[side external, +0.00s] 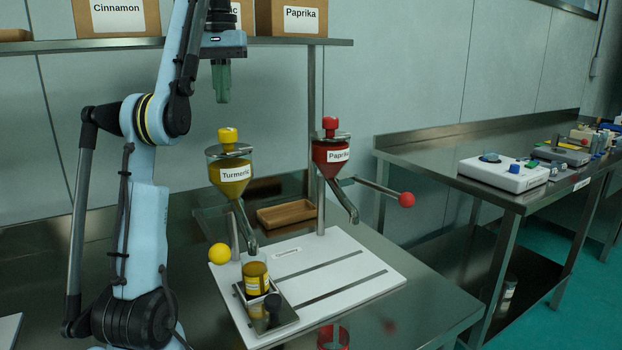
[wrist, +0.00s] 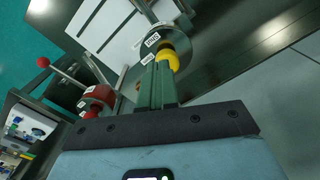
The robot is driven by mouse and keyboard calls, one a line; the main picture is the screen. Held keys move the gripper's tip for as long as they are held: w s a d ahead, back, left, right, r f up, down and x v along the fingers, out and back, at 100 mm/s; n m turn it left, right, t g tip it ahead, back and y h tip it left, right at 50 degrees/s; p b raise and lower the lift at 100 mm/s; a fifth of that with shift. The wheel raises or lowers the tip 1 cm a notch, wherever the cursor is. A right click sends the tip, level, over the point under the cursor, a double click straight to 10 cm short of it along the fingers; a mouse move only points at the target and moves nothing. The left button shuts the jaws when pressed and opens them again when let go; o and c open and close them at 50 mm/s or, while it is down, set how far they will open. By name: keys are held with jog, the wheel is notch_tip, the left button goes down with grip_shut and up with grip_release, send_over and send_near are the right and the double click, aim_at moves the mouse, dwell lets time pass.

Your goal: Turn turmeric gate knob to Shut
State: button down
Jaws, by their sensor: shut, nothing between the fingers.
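The turmeric hopper (side external: 231,174) is a yellow funnel labelled "Turmeric" with a metal rim. Its yellow knob (side external: 228,136) stands on top, and also shows in the wrist view (wrist: 171,59), partly hidden by my fingers. Small white labels (wrist: 152,39) sit on the rim near the knob, too small to read. My gripper (side external: 222,99) is shut and empty, pointing down above the knob with a visible gap. In the wrist view its green fingers (wrist: 160,66) overlap the knob's edge. A yellow ball (side external: 219,254) sits low beside the hopper's stand.
The red paprika hopper (side external: 331,154) stands to the right, with a red ball on a rod (side external: 407,199). A jar with yellow contents (side external: 256,278) stands in a metal holder on the white board (side external: 345,262). A shelf with boxes (side external: 290,16) is behind my arm.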

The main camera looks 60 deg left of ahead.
jog(key=shift+f, duration=0.15)
jog(key=shift+f, duration=3.3)
jog(key=shift+s+a, duration=0.25)
jog(key=shift+s, duration=0.05)
jog(key=shift+d, duration=0.1)
jog(key=shift+s+d+r, duration=0.15)
jog(key=shift+s+d, duration=0.05)
jog(key=shift+d, duration=0.1)
jog(key=shift+r, duration=2.9)
